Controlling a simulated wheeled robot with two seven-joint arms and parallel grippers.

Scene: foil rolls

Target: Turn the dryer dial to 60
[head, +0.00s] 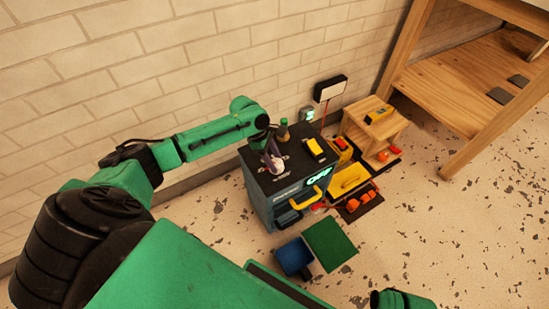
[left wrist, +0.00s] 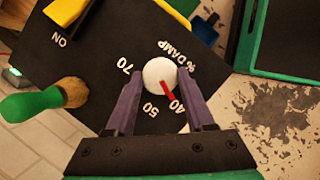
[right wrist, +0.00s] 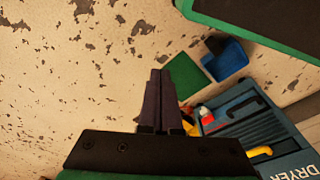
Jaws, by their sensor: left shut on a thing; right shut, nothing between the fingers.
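The dryer (head: 258,197) is a dark box by the wall with a black top. Its white round dial (left wrist: 158,72) is in the left wrist view, with a red pointer aimed at the 40 mark. The marks 70, 50 and % DAMP also show; no 60 is visible, and my left finger covers the spot between 70 and 50. My left gripper (left wrist: 165,98) is shut on the dial, one finger on each side. It also shows over the dryer top in the head view (head: 274,158). My right gripper (right wrist: 158,76) is shut and empty, above the floor.
A green-handled brush (left wrist: 74,92) stands on the dryer top near a yellow switch (head: 315,148) marked ON. Green lit characters glow on the dryer's front. A wooden stand (head: 368,128) is to the right.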

